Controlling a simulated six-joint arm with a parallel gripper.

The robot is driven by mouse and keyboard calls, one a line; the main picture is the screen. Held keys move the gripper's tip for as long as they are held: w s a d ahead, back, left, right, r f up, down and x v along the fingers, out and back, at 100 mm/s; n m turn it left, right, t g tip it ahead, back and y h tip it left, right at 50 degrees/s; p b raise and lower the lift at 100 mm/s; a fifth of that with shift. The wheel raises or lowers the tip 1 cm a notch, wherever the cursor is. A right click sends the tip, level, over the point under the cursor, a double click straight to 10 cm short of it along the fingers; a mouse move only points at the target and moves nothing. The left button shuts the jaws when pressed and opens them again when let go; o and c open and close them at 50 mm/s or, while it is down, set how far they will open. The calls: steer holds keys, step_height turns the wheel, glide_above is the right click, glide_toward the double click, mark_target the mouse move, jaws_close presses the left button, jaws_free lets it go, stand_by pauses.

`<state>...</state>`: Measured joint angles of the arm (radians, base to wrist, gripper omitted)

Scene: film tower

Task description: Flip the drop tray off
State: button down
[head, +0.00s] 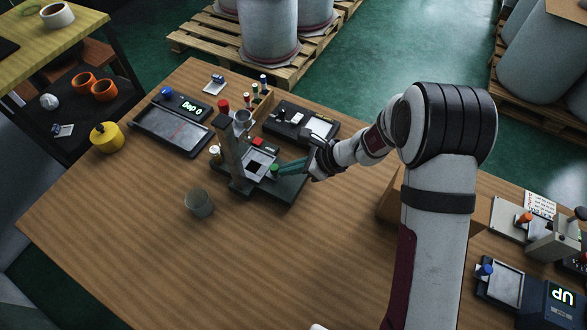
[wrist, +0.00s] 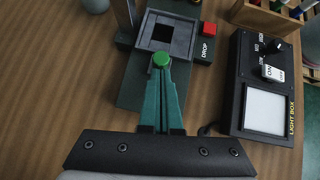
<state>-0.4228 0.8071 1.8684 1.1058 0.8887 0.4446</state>
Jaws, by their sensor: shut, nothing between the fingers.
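The film tower stands mid-table with a dark base and a grey upright (head: 232,157). Its grey square tray (wrist: 184,44) has a dark square opening; it also shows in the head view (head: 247,160). A red button (wrist: 208,29) sits beside it, with the label DROP below. A round green button (wrist: 161,60) is at the near side of the tray. My gripper (wrist: 161,72) has teal fingers, shut and empty, with the tips at the green button; I cannot tell whether they touch it. In the head view my gripper (head: 281,166) reaches in from the right.
A light box (wrist: 265,108) with a switch marked ON lies right of the tower. The front of the wooden table is clear.

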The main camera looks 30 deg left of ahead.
steer(key=shift+a+r, duration=0.1)
steer(key=shift+a, duration=0.1)
steer(key=v, duration=1)
steer(key=shift+d, duration=0.25)
steer(key=s+d+r+n+h, duration=0.2)
steer(key=s+d+r+n, duration=0.4)
steer(key=s+d+r, duration=0.35)
steer(key=s+d+n+t+h, duration=0.1)
steer(key=s+d+n+h, duration=0.3)
steer(key=s+d, duration=0.7)
steer(key=shift+s+d+n+h, duration=0.3)
steer(key=shift+s+d+h, duration=0.05)
steer(key=shift+s+h, duration=0.1)
